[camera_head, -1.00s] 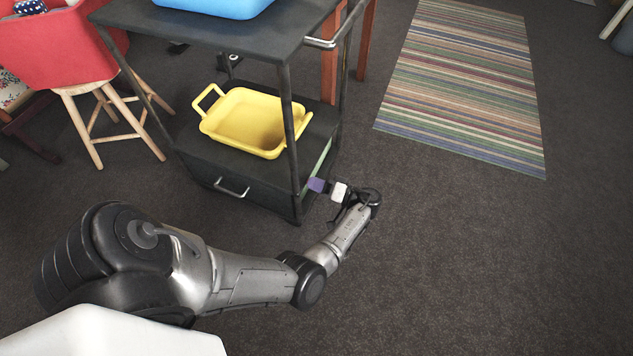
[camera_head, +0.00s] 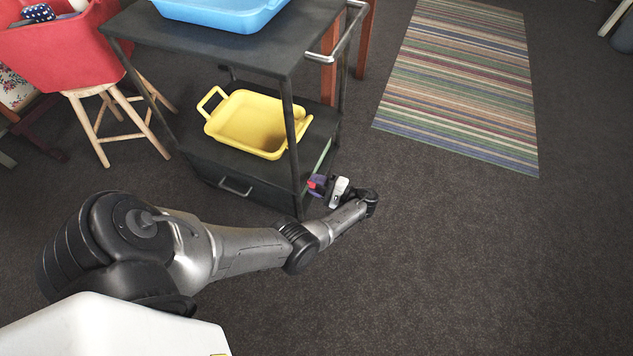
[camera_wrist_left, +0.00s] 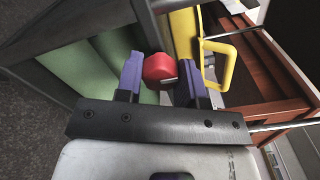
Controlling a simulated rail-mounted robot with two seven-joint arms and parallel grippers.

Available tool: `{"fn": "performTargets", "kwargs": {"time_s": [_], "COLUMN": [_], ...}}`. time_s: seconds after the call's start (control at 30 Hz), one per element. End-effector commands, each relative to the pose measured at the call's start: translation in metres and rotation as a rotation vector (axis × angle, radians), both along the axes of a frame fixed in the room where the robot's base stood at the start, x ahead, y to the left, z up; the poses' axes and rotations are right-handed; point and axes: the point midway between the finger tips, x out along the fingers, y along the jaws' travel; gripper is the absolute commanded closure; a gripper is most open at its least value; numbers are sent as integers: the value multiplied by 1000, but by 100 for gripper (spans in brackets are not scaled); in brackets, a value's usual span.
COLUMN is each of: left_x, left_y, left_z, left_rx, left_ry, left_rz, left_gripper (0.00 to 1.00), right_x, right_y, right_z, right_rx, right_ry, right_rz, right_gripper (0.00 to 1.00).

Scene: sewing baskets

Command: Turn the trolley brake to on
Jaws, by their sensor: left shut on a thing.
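The black trolley (camera_head: 225,48) stands at the upper middle of the head view. A red knob (camera_wrist_left: 160,70) on its side shows in the left wrist view, and a small red patch of it shows in the head view (camera_head: 312,184). I take this knob to be the brake control. My left gripper (camera_wrist_left: 161,82) has its two purple fingers on either side of the knob and is shut on it. In the head view my left gripper (camera_head: 318,184) is at the trolley's lower right side. My right gripper is not in view.
A yellow basket (camera_head: 222,128) sits on the trolley's lower shelf and a blue one (camera_head: 222,14) on top. A red tub (camera_head: 60,50) rests on a wooden stool (camera_head: 118,118) at the left. A striped rug (camera_head: 460,90) lies at the right. The carpet in front is clear.

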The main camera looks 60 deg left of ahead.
Motion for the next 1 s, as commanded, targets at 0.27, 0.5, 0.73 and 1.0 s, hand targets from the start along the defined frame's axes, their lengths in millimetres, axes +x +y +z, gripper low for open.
{"fn": "performTargets", "kwargs": {"time_s": [0.27,0.5,0.73,1.0], "left_x": [0,0,0,0], "left_y": [1,1,0,0], "left_z": [2,1,0,0], "left_rx": [-163,-303,-438,-597], "left_ry": [209,389,561,761], "left_rz": [0,0,-1,-1], "left_gripper": [88,88,88,88], "right_x": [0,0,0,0], "right_y": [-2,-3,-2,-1], "right_z": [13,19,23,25], "right_rx": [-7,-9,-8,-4], "right_ry": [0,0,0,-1], "right_rz": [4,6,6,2], "right_gripper": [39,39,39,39]}}
